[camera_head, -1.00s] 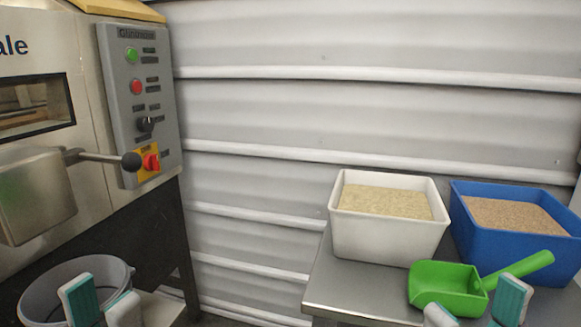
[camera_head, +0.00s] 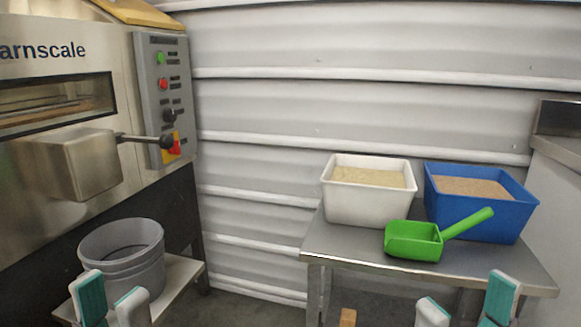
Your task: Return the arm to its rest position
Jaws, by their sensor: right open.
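My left gripper (camera_head: 112,300) is at the bottom left, in front of the grey bucket. Its two fingertips stand apart with nothing between them. My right gripper (camera_head: 466,311) is at the bottom right, in front of the metal table. It is open and empty, its fingertips wide apart. The green scoop (camera_head: 414,243) lies on the table (camera_head: 345,243) near its front edge, its handle pointing up to the right, apart from my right gripper. Most of both arms is out of view.
A white bin (camera_head: 365,204) and a blue bin (camera_head: 478,216) with grainy material stand on the table. At left is a machine (camera_head: 60,150) with a lever and control panel (camera_head: 164,95). The grey bucket (camera_head: 125,262) stands on a low shelf below it. Floor shows between machine and table.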

